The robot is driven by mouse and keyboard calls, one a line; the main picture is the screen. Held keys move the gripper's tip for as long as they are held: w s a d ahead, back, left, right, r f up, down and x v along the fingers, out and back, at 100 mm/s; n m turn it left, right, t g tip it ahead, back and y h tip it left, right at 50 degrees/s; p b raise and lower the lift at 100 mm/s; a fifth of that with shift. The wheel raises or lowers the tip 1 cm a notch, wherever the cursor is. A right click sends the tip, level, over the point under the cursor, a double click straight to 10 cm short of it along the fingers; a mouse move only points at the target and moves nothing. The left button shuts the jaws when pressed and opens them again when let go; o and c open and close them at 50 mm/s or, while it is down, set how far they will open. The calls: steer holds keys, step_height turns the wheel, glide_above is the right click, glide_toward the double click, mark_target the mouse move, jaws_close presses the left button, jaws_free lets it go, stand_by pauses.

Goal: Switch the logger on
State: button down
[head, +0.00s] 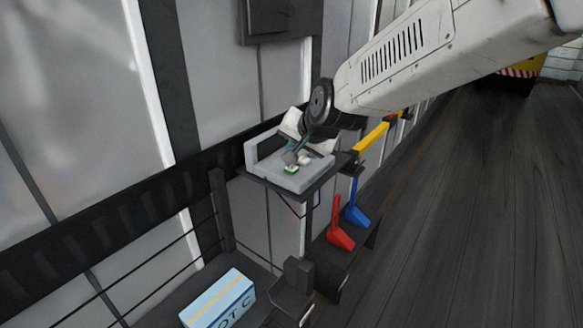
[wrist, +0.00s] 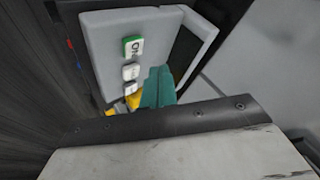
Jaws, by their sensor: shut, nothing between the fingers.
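The logger (head: 262,167) is a light grey box with a raised frame at its back, on a dark shelf against the wall. It also shows in the wrist view (wrist: 103,55). A green-and-white rocker (wrist: 132,47), with lettering that looks like "On", sits on its face and shows in the head view (head: 291,169). Two whitish rockers or buttons (wrist: 130,71) sit in line with it; their lettering is too small to read. My gripper (head: 290,157), with teal fingers, is shut and empty. It is close to the green rocker; I cannot tell whether they touch. In the wrist view my gripper (wrist: 158,86) is beside the whitish rockers.
A light blue box (head: 218,298) lies at the bottom. A yellow bar (head: 371,138) is right of the logger. The floor at right is clear.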

mark_target(293, 170)
steer(key=shift+f, duration=1.1)
steer(key=shift+f, duration=0.1)
stand_by(1.1)
steer(key=shift+f, duration=0.3)
steer(key=shift+f, duration=0.55)
stand_by(0.8)
steer(key=shift+r, duration=0.95)
steer(key=shift+r, duration=0.1)
steer(key=shift+r, duration=2.45)
